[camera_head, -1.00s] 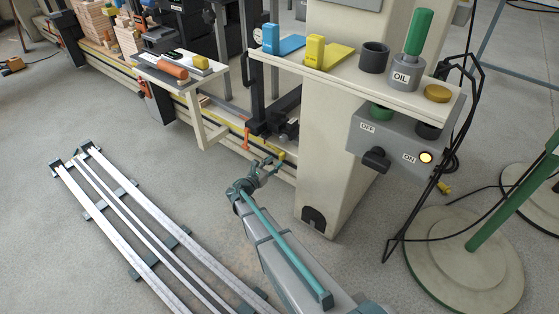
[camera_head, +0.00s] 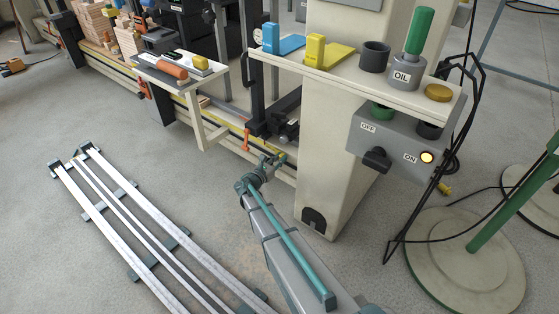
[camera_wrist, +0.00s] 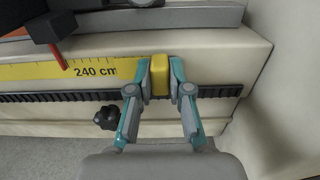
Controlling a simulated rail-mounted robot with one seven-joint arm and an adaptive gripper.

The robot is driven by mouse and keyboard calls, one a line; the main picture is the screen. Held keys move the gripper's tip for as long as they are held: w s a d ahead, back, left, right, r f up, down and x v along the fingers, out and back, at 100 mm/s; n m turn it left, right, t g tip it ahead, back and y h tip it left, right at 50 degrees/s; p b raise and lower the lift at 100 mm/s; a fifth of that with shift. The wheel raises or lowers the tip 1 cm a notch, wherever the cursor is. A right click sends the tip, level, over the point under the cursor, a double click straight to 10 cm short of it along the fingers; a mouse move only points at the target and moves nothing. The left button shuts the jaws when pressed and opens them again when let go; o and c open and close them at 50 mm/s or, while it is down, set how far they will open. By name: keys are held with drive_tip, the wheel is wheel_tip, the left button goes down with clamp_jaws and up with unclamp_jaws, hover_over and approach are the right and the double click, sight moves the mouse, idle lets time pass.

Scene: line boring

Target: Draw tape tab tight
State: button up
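The yellow tape tab (camera_wrist: 159,75) is a small upright block in the wrist view, at the right end of a yellow tape (camera_wrist: 65,70) marked "240 cm". The tape lies along a cream machine bed. My gripper (camera_wrist: 159,80) has one teal finger close against each side of the tab and looks shut on it. Any small gap at the finger pads is hard to make out. In the head view my gripper (camera_head: 275,160) is low beside the bed, left of the cream column, and its fingers are small there.
A red pointer (camera_wrist: 57,57) hangs over the tape, left of the tab. A black knob (camera_wrist: 107,117) sits below, near my left finger. The cream column (camera_head: 325,150) stands close on the right. Long rails (camera_head: 130,230) lie on the floor at left.

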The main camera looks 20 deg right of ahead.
clamp_jaws()
drive_tip(key=shift+s, duration=0.1)
drive_tip(key=shift+s+d, duration=0.35)
drive_tip(key=shift+s, duration=0.25)
drive_tip(key=shift+s+d, duration=0.3)
drive_tip(key=shift+s, duration=0.3)
drive_tip(key=o, duration=0.6)
unclamp_jaws()
drive_tip(key=shift+o, duration=0.2)
drive_tip(key=p+v, duration=0.1)
drive_tip(key=v, duration=0.9)
drive_tip(key=shift+s+a, duration=0.2)
drive_tip(key=shift+a, duration=0.15)
drive_tip(key=shift+p, duration=0.55)
